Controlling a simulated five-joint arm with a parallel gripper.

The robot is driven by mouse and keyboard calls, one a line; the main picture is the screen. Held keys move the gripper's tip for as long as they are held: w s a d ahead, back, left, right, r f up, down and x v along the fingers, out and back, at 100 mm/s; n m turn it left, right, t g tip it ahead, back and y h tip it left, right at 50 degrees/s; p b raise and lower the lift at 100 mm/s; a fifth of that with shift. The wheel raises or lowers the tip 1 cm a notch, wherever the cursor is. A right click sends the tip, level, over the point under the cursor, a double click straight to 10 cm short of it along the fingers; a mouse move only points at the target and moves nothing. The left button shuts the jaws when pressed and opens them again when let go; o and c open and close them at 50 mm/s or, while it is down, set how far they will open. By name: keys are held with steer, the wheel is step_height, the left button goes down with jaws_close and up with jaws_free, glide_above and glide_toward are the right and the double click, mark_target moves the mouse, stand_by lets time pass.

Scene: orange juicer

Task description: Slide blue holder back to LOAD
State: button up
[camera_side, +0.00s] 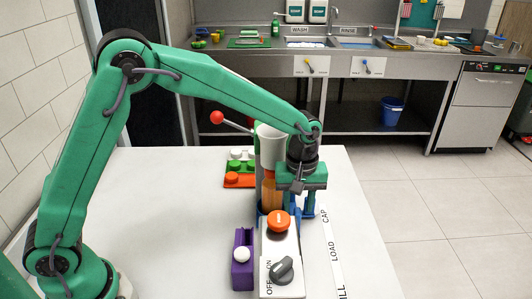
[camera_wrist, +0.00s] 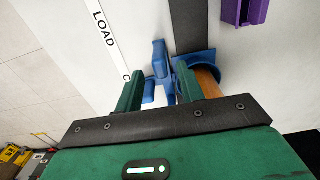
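The blue holder (camera_wrist: 161,57) shows in the wrist view as an upright tab joined to a curved cup, with an orange-brown cylinder (camera_wrist: 208,79) in the cup. In the side view the holder (camera_side: 309,206) is low beside the juicer, partly hidden by my gripper, nearest the CAP end of the label strip (camera_side: 333,250). My gripper (camera_wrist: 168,90) is open, its green fingers on either side of the holder's tab with gaps showing; contact is unclear. In the side view my gripper (camera_side: 297,198) points down. The word LOAD (camera_side: 335,251) lies nearer the camera than CAP.
The juicer's white panel has an orange button (camera_side: 278,221) and a dark knob (camera_side: 281,270). A purple holder (camera_side: 242,272) with a white ball stands left. Coloured cap trays (camera_side: 240,167) and a red-balled lever (camera_side: 217,118) are behind. The white table (camera_side: 180,220) is clear at left.

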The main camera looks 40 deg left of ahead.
mark_target(297, 210)
steer(key=shift+f, duration=2.55)
jaws_close()
